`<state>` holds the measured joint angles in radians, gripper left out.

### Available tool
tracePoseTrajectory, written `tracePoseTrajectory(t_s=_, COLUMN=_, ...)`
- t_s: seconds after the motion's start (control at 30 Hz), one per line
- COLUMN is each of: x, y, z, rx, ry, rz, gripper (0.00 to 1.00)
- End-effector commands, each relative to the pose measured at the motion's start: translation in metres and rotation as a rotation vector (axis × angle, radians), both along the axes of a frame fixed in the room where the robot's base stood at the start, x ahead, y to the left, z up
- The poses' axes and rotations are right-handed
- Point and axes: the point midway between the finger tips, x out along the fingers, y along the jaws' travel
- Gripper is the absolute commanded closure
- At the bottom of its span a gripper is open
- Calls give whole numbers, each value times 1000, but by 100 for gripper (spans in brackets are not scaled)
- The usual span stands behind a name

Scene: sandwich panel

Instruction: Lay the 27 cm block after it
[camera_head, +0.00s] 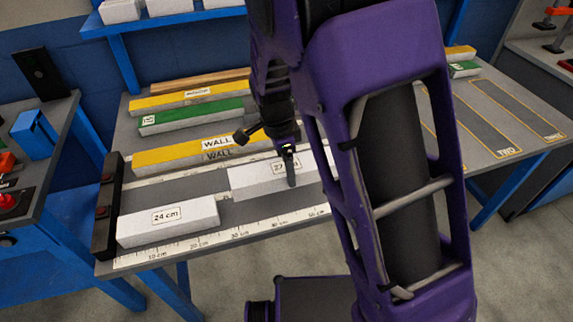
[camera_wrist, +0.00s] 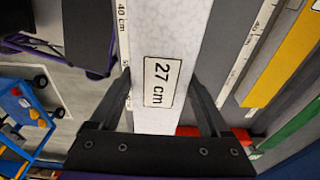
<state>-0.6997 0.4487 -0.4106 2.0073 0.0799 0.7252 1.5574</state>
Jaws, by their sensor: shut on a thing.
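The white 27 cm block (camera_head: 250,182) is in my gripper (camera_head: 290,168), whose fingers sit on its two long sides near the label. The wrist view shows the block (camera_wrist: 165,30) between both fingers of my gripper (camera_wrist: 160,98). In the head view my arm hides its right end. Its left end is apart from the white 24 cm block (camera_head: 168,222), to the right of it and farther back in the picture. I cannot tell whether the 27 cm block touches the bench. The 24 cm block lies flat by the front ruler (camera_head: 245,232), near the left stop.
A dark stop bar (camera_head: 105,205) stands at the bench's left end. Behind the lane lie a yellow WALL block (camera_head: 175,159), a green block (camera_head: 190,116) and another yellow block (camera_head: 165,101). Marked grey slots (camera_head: 490,118) are empty at the right.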

Motion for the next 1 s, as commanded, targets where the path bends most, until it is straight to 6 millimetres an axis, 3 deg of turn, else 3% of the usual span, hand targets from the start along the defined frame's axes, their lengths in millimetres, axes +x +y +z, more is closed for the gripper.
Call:
tracePoseTrajectory(t_s=0.5, x=0, y=-1, z=-62, rx=0, ry=0, rz=1, gripper=75)
tracePoseTrajectory(t_s=1.0, x=0, y=0, z=-67, rx=0, ry=0, rz=1, gripper=75)
